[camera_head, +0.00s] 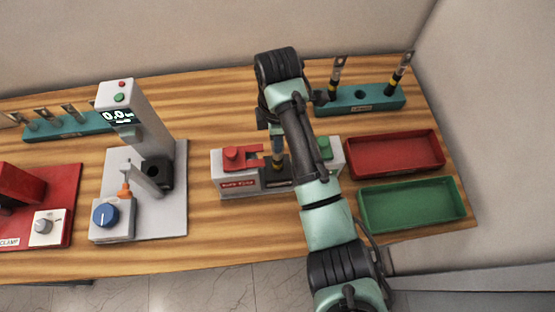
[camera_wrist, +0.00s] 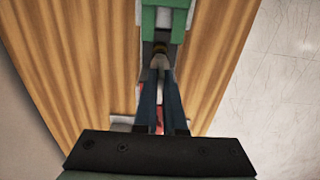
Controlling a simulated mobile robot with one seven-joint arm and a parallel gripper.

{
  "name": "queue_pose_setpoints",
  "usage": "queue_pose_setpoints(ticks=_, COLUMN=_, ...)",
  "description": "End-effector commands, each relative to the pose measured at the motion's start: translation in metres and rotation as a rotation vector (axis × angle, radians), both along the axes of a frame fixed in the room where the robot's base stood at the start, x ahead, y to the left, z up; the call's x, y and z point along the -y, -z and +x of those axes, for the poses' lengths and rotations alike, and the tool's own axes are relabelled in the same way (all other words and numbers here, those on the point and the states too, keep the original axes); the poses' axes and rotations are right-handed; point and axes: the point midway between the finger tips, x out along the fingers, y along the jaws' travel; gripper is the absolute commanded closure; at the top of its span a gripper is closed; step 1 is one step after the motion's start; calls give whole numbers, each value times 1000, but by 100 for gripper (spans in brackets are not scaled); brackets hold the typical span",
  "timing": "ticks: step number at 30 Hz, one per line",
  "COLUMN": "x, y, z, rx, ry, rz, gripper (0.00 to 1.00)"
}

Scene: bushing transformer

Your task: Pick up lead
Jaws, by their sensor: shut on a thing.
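My gripper (camera_wrist: 160,68) is shut on a lead (camera_wrist: 159,48), of which only a small dark and yellowish end shows past the fingertips in the wrist view. In the head view the lead (camera_head: 278,158) hangs upright below my gripper, dark with a yellowish part, between the red and green jaws of the grey test fixture (camera_head: 240,181). My arm hides part of the fixture. I cannot tell whether the lead touches the fixture. Two similar leads, one (camera_head: 337,72) and another (camera_head: 400,76), stand in the right teal rack (camera_head: 375,104), with an empty hole between them.
A red tray (camera_head: 395,133) and a green tray (camera_head: 455,185) lie to the right. A grey press with a display (camera_head: 121,116) stands left of the fixture, beside a red clamp unit (camera_head: 68,190). A left teal rack (camera_head: 88,128) holds several parts.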

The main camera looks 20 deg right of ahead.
Motion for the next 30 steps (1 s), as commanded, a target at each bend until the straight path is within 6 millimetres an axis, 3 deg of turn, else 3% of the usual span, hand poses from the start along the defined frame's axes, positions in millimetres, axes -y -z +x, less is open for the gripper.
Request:
queue_pose_setpoints(ticks=17, x=1, y=-10, z=2, rx=6, ry=0, rz=-2, gripper=100)
queue_pose_setpoints(ticks=20, x=1, y=-26, z=2, rx=9, ry=-1, rz=-2, gripper=100)
queue_pose_setpoints(ticks=24, x=1, y=-64, z=1, rx=5, ry=1, rz=-2, gripper=100)
queue_pose_setpoints(ticks=30, x=1, y=-90, z=1, rx=3, ry=1, rz=-2, gripper=100)
